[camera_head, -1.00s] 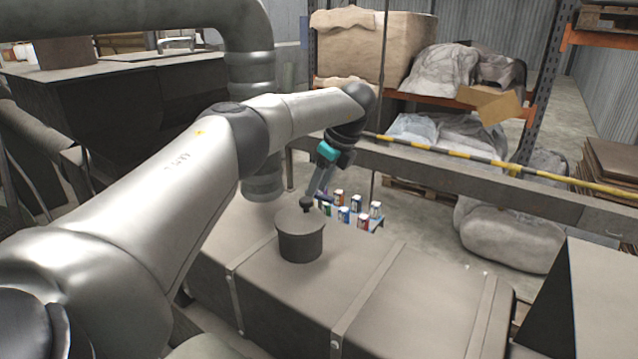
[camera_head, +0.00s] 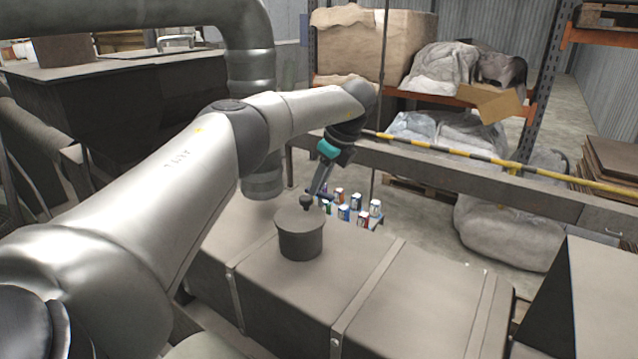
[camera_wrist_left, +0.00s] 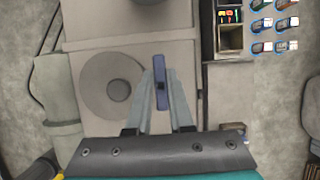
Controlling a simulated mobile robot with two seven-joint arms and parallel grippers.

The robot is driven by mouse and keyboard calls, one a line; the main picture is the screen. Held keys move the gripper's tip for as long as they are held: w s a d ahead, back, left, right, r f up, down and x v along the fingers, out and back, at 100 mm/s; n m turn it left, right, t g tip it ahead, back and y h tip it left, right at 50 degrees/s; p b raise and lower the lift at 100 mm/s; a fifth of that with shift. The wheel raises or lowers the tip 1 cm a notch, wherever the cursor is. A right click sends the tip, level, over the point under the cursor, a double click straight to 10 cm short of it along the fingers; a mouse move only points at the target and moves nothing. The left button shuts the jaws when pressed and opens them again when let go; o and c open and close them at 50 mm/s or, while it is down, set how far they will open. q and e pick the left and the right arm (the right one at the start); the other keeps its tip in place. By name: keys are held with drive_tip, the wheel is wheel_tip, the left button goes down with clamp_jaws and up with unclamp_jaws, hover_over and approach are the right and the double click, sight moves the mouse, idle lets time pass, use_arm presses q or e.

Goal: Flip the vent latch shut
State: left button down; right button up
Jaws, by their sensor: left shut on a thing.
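My left gripper (camera_head: 318,190) reaches down beside the round grey lidded vent cap (camera_head: 300,243), which stands upright on the grey duct and has a dark knob (camera_head: 306,202) on top. In the left wrist view, the fingers of my left gripper (camera_wrist_left: 160,88) are shut on a narrow blue bar (camera_wrist_left: 160,68), apparently the vent latch. The bar stands nearly lengthwise in that picture, just right of the round cap lid (camera_wrist_left: 110,75). Where the bar joins anything is hidden by the fingers. My right gripper is not in view.
Several small cans (camera_head: 363,218) stand in rows beyond the duct, behind the cap. The strapped grey duct (camera_head: 385,310) fills the front. A yellow-and-black bar (camera_head: 480,153) crosses behind, with a loaded shelf beyond. A thick pipe (camera_head: 250,75) rises at the left.

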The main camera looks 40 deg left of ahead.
use_arm(q)
drive_tip(key=shift+m, duration=0.4)
drive_tip(key=shift+m+t, duration=0.5)
drive_tip(key=shift+m, duration=0.5)
drive_tip(key=m+t+b, duration=0.1)
drive_tip(key=m, duration=0.2)
drive_tip(key=shift+w+m, duration=0.1)
drive_tip(key=shift+m, duration=0.2)
drive_tip(key=m+t+h+b, duration=0.1)
drive_tip(key=m, duration=0.1)
drive_tip(key=shift+m, duration=0.3)
drive_tip(key=m+t, duration=0.1)
drive_tip(key=m, duration=0.1)
drive_tip(key=shift+m+h, duration=0.4)
drive_tip(key=m+h, duration=0.1)
drive_tip(key=m, duration=0.1)
drive_tip(key=shift+w+d+m+t, duration=0.1)
drive_tip(key=shift+m+t, duration=0.2)
drive_tip(key=shift+m+h+p, duration=0.45)
drive_tip(key=shift+m+h, duration=0.15)
drive_tip(key=shift+m, duration=1.3)
drive_tip(key=shift+d, duration=0.1)
